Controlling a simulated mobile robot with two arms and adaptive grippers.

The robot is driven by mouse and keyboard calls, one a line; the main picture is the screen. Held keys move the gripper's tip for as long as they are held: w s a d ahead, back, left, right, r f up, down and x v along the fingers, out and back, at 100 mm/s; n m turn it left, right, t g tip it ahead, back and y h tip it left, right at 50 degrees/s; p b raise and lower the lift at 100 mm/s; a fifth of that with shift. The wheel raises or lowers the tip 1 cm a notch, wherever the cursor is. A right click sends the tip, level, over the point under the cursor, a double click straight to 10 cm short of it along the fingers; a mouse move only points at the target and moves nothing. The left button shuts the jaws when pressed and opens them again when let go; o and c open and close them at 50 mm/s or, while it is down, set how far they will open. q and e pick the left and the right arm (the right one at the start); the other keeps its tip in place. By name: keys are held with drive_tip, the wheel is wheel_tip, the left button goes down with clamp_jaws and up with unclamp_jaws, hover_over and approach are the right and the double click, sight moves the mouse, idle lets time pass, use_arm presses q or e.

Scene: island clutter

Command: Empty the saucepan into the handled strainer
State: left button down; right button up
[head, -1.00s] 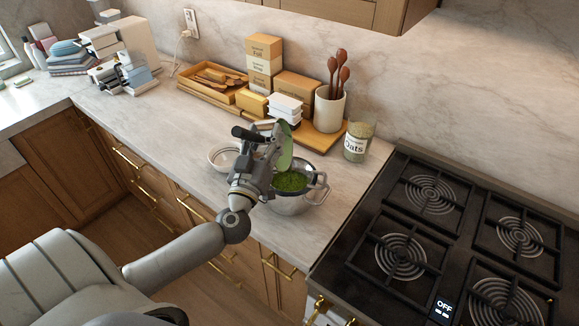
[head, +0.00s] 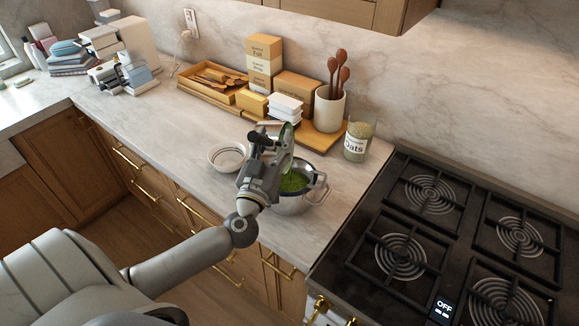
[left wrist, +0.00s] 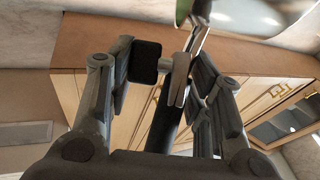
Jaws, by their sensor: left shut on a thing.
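My left gripper (head: 262,152) is shut on the dark handle (left wrist: 170,118) of the saucepan (head: 288,143). The saucepan is tipped far over on its side, with a green tint on the part that shows. Its rim is above and beside the handled strainer (head: 297,206). The strainer is a metal bowl with loop handles, standing on the counter near its front edge. Green contents (head: 292,182) lie in the strainer. My gripper hides part of the saucepan and the strainer's left side. My right gripper is not in view.
A small white bowl (head: 227,156) stands left of the gripper. Behind are a wooden board (head: 322,146) with a utensil crock (head: 329,108), boxes and an oats jar (head: 357,142). The stove (head: 440,240) is to the right. The counter's left middle is clear.

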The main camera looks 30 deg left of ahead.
use_arm(q)
drive_tip(key=shift+w+d+r+m, duration=0.1)
drive_tip(key=shift+w+d+m, duration=0.05)
drive_tip(key=shift+d+m, duration=0.4)
drive_tip(key=shift+w+d+r+m, duration=0.1)
drive_tip(key=shift+w+d+m, duration=0.05)
drive_tip(key=shift+d+m, duration=0.35)
drive_tip(key=shift+s+a+r+n+y, duration=0.1)
drive_tip(key=shift+s+a+n, duration=0.1)
drive_tip(key=shift+a+n, duration=0.5)
drive_tip(key=shift+s+a+r+n+y, duration=0.1)
drive_tip(key=shift+s+a+n, duration=0.1)
drive_tip(key=shift+a+n, duration=0.45)
drive_tip(key=shift+s+a+r+n+y, duration=0.1)
drive_tip(key=shift+s+a+n, duration=0.1)
drive_tip(key=shift+a+n, duration=0.5)
drive_tip(key=a+n, duration=0.3)
drive_tip(key=s+a+n+g+y, duration=0.1)
drive_tip(key=a, duration=0.1)
drive_tip(key=shift+s+r+n, duration=0.1)
drive_tip(key=shift+r+n, duration=0.05)
drive_tip(key=shift+n, duration=0.25)
